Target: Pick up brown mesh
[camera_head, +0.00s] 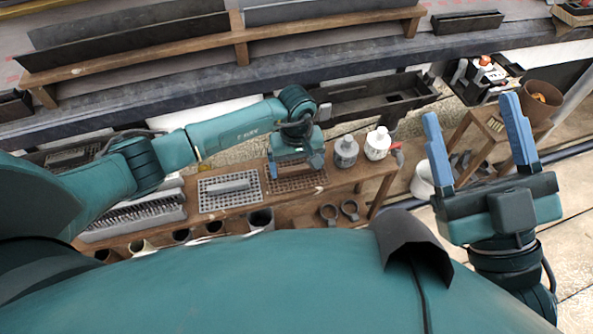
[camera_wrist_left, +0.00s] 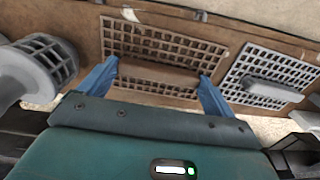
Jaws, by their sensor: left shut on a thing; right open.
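The brown mesh (camera_head: 298,184) is a flat grid with a raised bar handle, on the wooden bench. It also shows in the left wrist view (camera_wrist_left: 150,45). My left gripper (camera_head: 296,166) is over it, with its blue fingers at the two ends of the handle; in the left wrist view the gripper (camera_wrist_left: 158,78) is shut on this handle. The mesh looks to be at bench level; I cannot tell whether it is lifted. My right gripper (camera_head: 470,106) is open and empty, raised at the right, away from the bench.
A grey mesh (camera_head: 215,202) with a handle lies just left of the brown one, also in the left wrist view (camera_wrist_left: 255,72). A gutter (camera_head: 365,97) lies behind.

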